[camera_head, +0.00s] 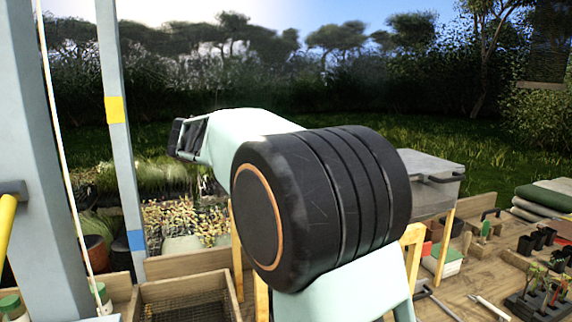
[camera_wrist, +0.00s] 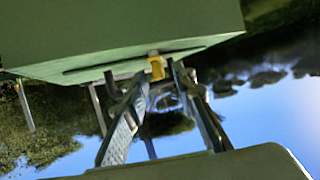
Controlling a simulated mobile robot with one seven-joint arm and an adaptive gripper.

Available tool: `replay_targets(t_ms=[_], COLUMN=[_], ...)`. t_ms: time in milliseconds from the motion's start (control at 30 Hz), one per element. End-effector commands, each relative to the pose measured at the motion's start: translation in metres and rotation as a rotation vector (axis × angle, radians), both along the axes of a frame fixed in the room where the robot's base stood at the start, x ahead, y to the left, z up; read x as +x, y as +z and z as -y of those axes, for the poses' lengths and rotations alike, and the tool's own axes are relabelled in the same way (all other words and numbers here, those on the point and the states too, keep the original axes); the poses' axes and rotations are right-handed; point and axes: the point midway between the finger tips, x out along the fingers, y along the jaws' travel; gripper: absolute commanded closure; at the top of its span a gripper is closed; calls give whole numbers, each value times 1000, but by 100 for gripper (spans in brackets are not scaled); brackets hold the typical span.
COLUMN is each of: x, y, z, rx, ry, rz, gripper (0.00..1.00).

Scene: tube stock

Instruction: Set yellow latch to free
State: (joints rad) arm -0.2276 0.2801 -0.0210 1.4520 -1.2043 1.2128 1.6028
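A small yellow piece, which looks like the yellow latch (camera_wrist: 157,67), shows in the wrist view at the lower edge of a green, box-like body (camera_wrist: 120,30). My gripper (camera_wrist: 158,78) points at it, with one finger on each side in the picture. The fingers are apart, and I cannot tell whether either touches the yellow piece. The latch's setting cannot be read. In the head view my gripper (camera_head: 186,138) is small, left of centre and partly hidden by my own arm. No yellow latch can be made out there for certain.
A pale post (camera_head: 120,150) with yellow and blue bands stands left of my gripper. A thicker post (camera_head: 45,170) and a yellow bar (camera_head: 7,228) are at far left. Wooden trays (camera_head: 190,290) and a grey lidded box (camera_head: 432,175) stand on the crowded bench.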

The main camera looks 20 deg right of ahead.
Motion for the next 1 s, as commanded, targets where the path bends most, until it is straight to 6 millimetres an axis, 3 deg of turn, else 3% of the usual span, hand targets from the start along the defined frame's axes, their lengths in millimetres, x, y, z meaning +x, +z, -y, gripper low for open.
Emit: replay_targets(t_ms=[367, 600, 1000], x=[4, 3, 3], y=[-4, -3, -5], z=[7, 6, 7], rx=[0, 0, 0], ry=[0, 0, 16], rz=[0, 0, 0], gripper=[75, 100, 100])
